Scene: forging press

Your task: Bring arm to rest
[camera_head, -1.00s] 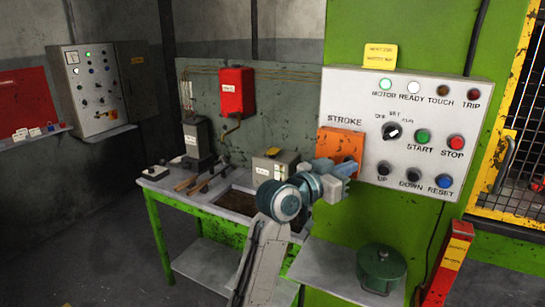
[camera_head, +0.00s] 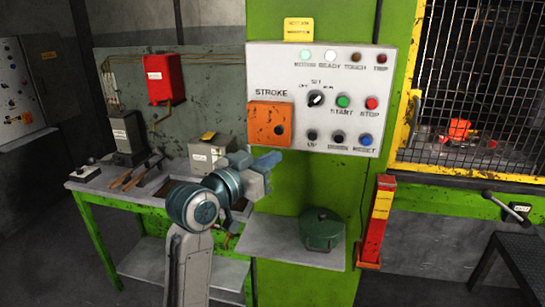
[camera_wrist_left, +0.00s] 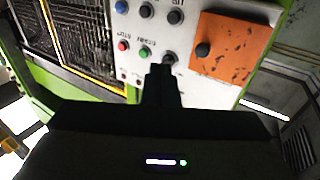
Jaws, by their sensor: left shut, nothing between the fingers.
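My left arm comes up from the bottom in the head view. Its gripper (camera_head: 268,160) is shut and empty, just below the orange box (camera_head: 270,123) on the white control panel (camera_head: 345,60). In the left wrist view the closed fingertips (camera_wrist_left: 161,72) point toward the panel, which appears upside down there. They overlap the selector knob (camera_head: 316,98) in that picture; I cannot tell any contact, and the head view shows them well apart. The motor and ready lamps glow. My right gripper is not in view.
A shelf (camera_head: 275,243) below the panel holds a green lidded pot (camera_head: 321,230). A workbench (camera_head: 100,187) with tools stands left. A red and yellow post (camera_head: 378,222) and a yellow-framed mesh guard (camera_head: 475,90) are right.

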